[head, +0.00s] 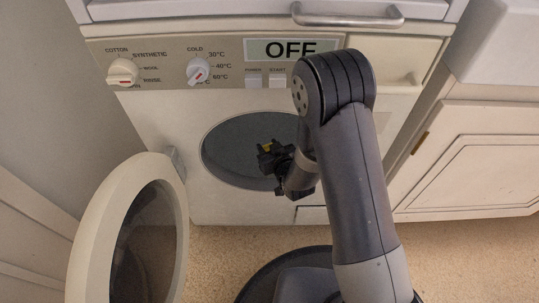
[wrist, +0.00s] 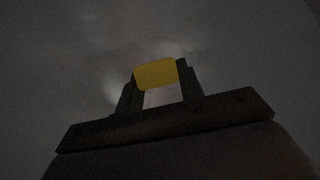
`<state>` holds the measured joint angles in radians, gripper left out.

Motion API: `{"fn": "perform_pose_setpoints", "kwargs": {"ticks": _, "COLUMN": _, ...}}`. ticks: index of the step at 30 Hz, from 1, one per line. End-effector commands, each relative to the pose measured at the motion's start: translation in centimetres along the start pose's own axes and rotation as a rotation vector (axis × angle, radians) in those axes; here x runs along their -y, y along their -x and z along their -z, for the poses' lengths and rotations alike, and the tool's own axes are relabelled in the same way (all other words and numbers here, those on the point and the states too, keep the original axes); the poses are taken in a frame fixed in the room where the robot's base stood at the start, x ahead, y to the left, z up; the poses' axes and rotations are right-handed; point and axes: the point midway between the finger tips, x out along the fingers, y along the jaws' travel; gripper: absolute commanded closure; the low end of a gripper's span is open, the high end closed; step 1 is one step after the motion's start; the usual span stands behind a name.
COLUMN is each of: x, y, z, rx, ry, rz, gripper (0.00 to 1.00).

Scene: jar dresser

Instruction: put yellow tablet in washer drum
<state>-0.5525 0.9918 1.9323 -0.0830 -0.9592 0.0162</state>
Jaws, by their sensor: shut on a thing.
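My gripper (head: 268,154) is at the washer's round opening in the head view, its tips reaching into the dark washer drum (head: 228,150). It is shut on the yellow tablet (head: 267,147), of which only a small bit shows there. In the wrist view the yellow tablet (wrist: 156,74) sits between the two dark fingertips of my gripper (wrist: 158,80). Grey, dim drum wall (wrist: 60,60) surrounds it in that view. The tablet appears clear of the drum wall, but the depth is hard to judge. My forearm hides the right side of the opening.
The round washer door (head: 85,245) stands open to the left. The washer panel (head: 160,66) has two dials and a display (head: 290,48) reading OFF. A detergent drawer (head: 385,62) is at upper right. A white cabinet (head: 480,165) stands at right.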

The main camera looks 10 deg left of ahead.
Motion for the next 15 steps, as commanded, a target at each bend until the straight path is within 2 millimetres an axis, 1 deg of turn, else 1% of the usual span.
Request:
{"fn": "perform_pose_setpoints", "kwargs": {"ticks": 8, "x": 0.0, "y": -1.4, "z": -3.4, "rx": 0.002, "ry": 0.000, "rz": 0.000, "gripper": 0.86}}
{"fn": "perform_pose_setpoints", "kwargs": {"ticks": 10, "x": 0.0, "y": -1.5, "z": -3.6, "rx": 0.000, "ry": 0.000, "rz": 0.000, "gripper": 0.86}}
{"fn": "perform_pose_setpoints", "kwargs": {"ticks": 15, "x": 0.0, "y": -1.4, "z": -3.4, "rx": -0.001, "ry": 0.000, "rz": 0.000, "gripper": 0.86}}
